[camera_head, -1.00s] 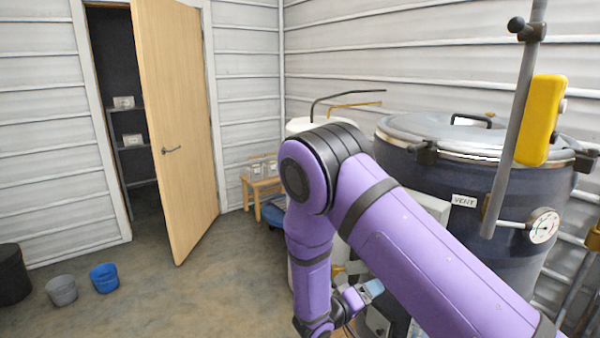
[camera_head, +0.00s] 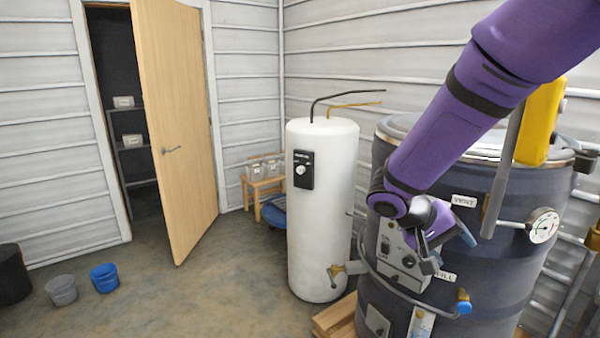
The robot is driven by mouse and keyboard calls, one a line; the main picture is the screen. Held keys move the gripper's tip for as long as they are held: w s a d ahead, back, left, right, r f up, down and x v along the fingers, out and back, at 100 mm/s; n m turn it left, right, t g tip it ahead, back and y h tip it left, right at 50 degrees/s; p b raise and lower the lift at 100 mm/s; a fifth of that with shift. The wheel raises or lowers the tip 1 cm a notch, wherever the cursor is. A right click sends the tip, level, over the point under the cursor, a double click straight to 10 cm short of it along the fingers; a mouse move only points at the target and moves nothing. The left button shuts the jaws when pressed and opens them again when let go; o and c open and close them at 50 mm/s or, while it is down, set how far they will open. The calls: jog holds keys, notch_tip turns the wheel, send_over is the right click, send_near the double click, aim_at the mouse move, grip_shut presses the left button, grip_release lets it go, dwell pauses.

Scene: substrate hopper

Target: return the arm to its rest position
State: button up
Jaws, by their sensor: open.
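My purple arm (camera_head: 455,110) reaches in from the upper right and slopes down to the left. My gripper (camera_head: 446,250) is at its lower end, in front of the dark drum's control box (camera_head: 398,262). Its jaws are open, and nothing shows between them. The gripper overlaps the box in the picture; I cannot tell how far apart they are. The arm hides part of the drum's lid.
The large dark drum (camera_head: 470,290) fills the right side, with a gauge (camera_head: 543,225) and a yellow part (camera_head: 541,120) near it. A white tank (camera_head: 322,225) stands left of it. Buckets (camera_head: 104,277) sit at far left; the middle floor is clear.

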jog(key=s+r+n+t+y, duration=0.1)
jog(key=s+r+t+y, duration=0.2)
jog(key=s, duration=0.7)
jog(key=s+r+n+t+y, duration=0.1)
jog(key=s+r+t+y, duration=0.1)
jog(key=s+r+y, duration=0.4)
jog(key=s+r, duration=0.4)
jog(key=r, duration=0.1)
jog(key=shift+d+r+t+y, duration=0.35)
jog(key=shift+d+t+y, duration=0.05)
dwell(0.8)
